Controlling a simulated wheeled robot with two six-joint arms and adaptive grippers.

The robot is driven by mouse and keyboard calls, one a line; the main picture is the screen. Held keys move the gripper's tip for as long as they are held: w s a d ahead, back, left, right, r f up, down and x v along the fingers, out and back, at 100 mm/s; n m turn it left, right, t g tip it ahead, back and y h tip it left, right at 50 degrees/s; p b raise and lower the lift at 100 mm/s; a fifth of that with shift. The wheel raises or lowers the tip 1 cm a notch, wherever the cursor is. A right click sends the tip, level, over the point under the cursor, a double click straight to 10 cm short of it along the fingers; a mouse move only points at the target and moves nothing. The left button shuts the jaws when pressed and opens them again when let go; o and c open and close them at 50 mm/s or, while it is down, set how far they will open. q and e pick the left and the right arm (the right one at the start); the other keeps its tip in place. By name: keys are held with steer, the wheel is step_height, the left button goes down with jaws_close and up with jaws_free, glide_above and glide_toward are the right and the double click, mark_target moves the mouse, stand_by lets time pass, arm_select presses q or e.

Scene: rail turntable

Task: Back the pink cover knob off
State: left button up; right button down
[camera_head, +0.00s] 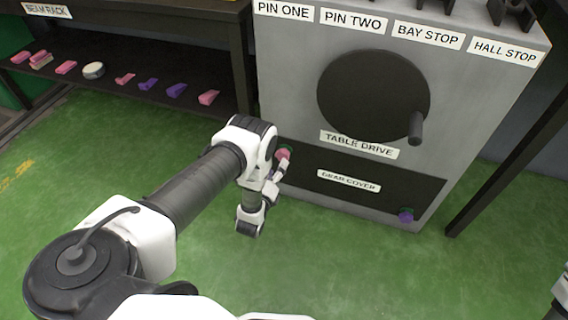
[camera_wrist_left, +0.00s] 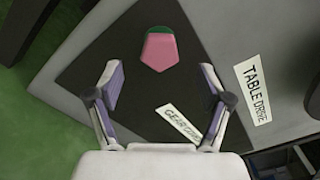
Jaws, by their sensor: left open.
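The pink cover knob (camera_head: 284,152) sits at the upper left of the dark gear cover (camera_head: 396,196) on the grey cabinet, with a bit of green behind it. In the left wrist view the pink knob (camera_wrist_left: 161,51) lies ahead of and between the fingers, apart from them. My left gripper (camera_head: 281,170) is at the knob's lower side in the head view. In the left wrist view my left gripper (camera_wrist_left: 164,84) is open and empty. A purple knob (camera_head: 406,215) sits at the cover's lower right. My right gripper is not clearly seen.
Above the cover is the round dark table drive wheel (camera_head: 366,95) with a protruding handle (camera_head: 416,128). A dark shelf (camera_head: 190,97) with several small pink and purple pieces stands at left. A dark post (camera_head: 510,150) stands right of the cabinet. The green floor in front is clear.

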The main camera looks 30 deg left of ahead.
mark_target(281, 158)
arm_select(q)
steer(key=b+x, duration=0.2)
steer(key=x, duration=0.4)
steer(key=shift+f, duration=0.15)
steer(key=shift+w, duration=0.2)
steer(key=c, duration=1.2)
steer(key=shift+r+n, duration=0.2)
steer(key=shift+n, duration=0.1)
